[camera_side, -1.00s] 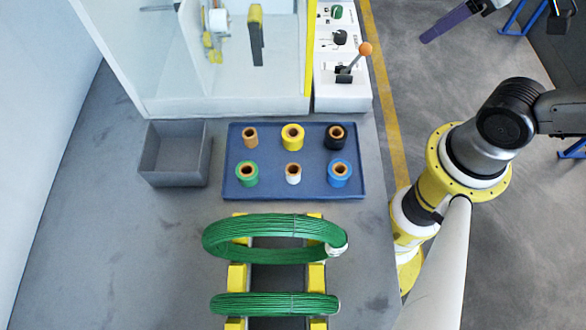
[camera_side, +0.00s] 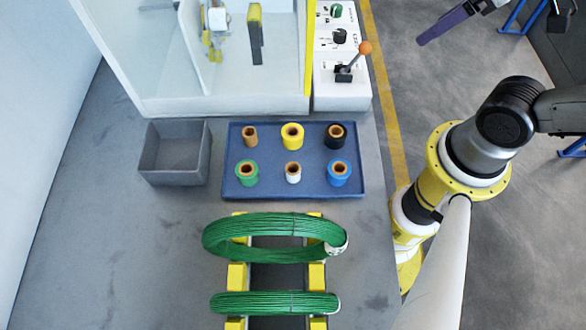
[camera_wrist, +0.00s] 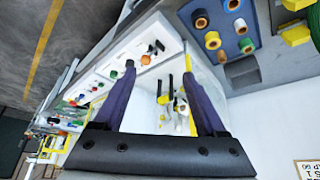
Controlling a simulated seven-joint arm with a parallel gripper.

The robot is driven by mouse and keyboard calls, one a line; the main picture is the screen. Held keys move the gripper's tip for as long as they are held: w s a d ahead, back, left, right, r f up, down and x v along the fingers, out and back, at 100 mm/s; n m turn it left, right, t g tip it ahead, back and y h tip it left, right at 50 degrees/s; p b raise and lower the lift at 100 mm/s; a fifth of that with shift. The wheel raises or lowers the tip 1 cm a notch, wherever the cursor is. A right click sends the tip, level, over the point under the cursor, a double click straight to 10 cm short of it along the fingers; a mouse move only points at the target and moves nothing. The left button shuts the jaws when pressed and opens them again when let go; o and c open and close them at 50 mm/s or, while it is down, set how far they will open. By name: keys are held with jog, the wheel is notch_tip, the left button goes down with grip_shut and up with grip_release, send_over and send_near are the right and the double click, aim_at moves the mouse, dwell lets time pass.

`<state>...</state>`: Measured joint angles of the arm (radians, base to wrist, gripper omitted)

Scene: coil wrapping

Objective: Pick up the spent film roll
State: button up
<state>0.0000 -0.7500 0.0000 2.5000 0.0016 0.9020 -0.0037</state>
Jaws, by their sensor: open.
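My gripper (camera_wrist: 158,62) is open and empty, its two purple fingers spread apart in the wrist view. In the side view one purple finger (camera_side: 445,25) shows at the top right, above the floor and well away from the tray. A narrow brown roll (camera_side: 250,130), with no coloured film that I can make out, stands at the back left of the blue tray (camera_side: 310,191). A small white part (camera_side: 217,18) shows inside the white machine, with yellow fittings below it. I cannot tell for certain which is the spent film roll.
Yellow (camera_side: 292,141), black (camera_side: 334,142), green (camera_side: 247,180), white (camera_side: 293,178) and blue (camera_side: 339,179) rolls share the tray. An empty grey bin (camera_side: 178,178) stands left. Green coils (camera_side: 275,304) lie in front. A control panel with an orange-knobbed lever (camera_side: 365,48) stands beside the machine.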

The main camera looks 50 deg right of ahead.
aim_at(288, 172)
jog(key=w+a+f+m+g+y, duration=0.1)
jog(key=a+f+m+g+y, duration=0.1)
jog(key=a+f+m+y, duration=0.4)
jog(key=w+a+f+m+g+y, duration=0.1)
jog(key=a+f+m+g+y, duration=0.15)
jog(key=a, duration=0.45)
notch_tip(288, 172, down, 11)
jog(key=w+d+m+t+y, duration=0.1)
jog(key=w+m+t+y, duration=0.2)
jog(key=m, duration=1.1)
jog(key=shift+t, duration=0.25)
jog(key=shift+s+x, duration=0.2)
jog(key=shift+x, duration=2)
jog(key=shift+s+x, duration=0.2)
jog(key=shift+x, duration=2)
jog(key=shift+s+x, duration=0.2)
jog(key=shift+x, duration=2)
jog(key=shift+a+f, duration=0.15)
jog(key=shift+f, duration=0.05)
grip_shut()
